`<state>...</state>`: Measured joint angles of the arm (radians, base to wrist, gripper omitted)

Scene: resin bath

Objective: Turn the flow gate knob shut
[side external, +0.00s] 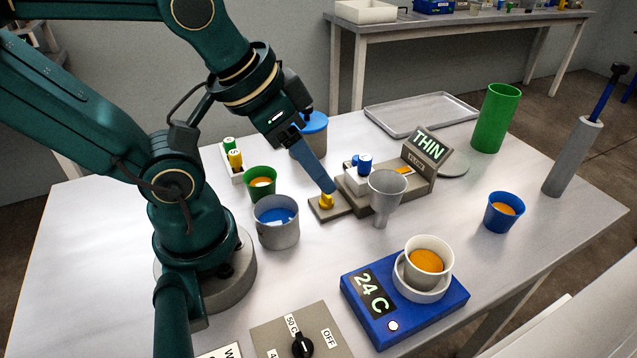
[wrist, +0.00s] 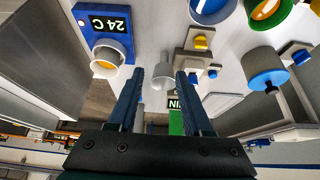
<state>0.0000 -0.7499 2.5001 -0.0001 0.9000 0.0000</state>
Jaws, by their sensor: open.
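A yellow knob (side external: 327,201) stands on a small flat grey plate (side external: 333,211) at the near left end of the grey device marked THIN (side external: 428,147). Blue knobs (side external: 364,162) sit on a white block (side external: 354,180) on that device. No label shows which knob is the flow gate's. My gripper (side external: 328,188) points down close to the yellow knob in the side view, hiding part of its surroundings. In the wrist view, my gripper (wrist: 160,74) is open and empty, and the yellow knob (wrist: 201,42) lies outside the jaws, beyond the right finger.
A grey funnel cup (side external: 388,190) stands close to the right of the plate. A grey pot (side external: 277,224), a green cup (side external: 260,178) and a blue-lidded pot (side external: 309,142) crowd the left. A blue 24 C heater (side external: 367,315) is in front.

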